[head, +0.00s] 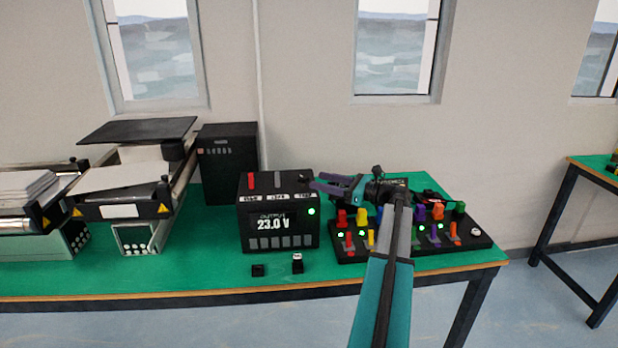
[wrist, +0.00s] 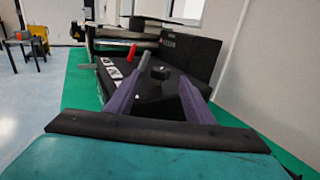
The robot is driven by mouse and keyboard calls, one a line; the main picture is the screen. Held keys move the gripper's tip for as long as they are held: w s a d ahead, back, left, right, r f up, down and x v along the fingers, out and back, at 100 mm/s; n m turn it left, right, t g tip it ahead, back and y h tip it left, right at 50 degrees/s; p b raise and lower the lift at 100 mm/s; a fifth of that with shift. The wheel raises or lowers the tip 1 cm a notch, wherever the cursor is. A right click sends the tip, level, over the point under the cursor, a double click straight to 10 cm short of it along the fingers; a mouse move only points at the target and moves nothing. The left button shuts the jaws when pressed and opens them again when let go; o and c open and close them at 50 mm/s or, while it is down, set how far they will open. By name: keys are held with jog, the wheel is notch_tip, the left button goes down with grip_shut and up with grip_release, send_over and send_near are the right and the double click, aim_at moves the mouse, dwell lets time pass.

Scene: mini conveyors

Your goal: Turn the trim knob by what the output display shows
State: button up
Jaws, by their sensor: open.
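The black power unit (head: 278,243) stands on the green bench, and its output display (head: 273,223) reads 23.0 V. A green lamp (head: 311,211) glows beside the display. The trim knob (head: 305,177), small and black, is on the unit's top at the right; it also shows in the wrist view (wrist: 158,73). My gripper (head: 315,182) is open at the unit's top right edge. In the wrist view its two purple fingers (wrist: 162,77) stand on either side of the knob, with gaps visible. I cannot tell whether the fingertips reach down to the knob's height.
A red lever (head: 250,181) and a grey lever (head: 278,180) stand left of the knob. A black panel with coloured switches (head: 455,240) lies under my arm. Two small black pieces (head: 257,270) (head: 297,264) sit before the unit. A black cabinet (head: 228,160) and conveyors (head: 150,190) are at left.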

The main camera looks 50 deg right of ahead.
aim_at(303, 178)
jog(key=shift+p+x, duration=0.4)
jog(key=shift+x, duration=2.3)
jog(key=shift+c, duration=0.3)
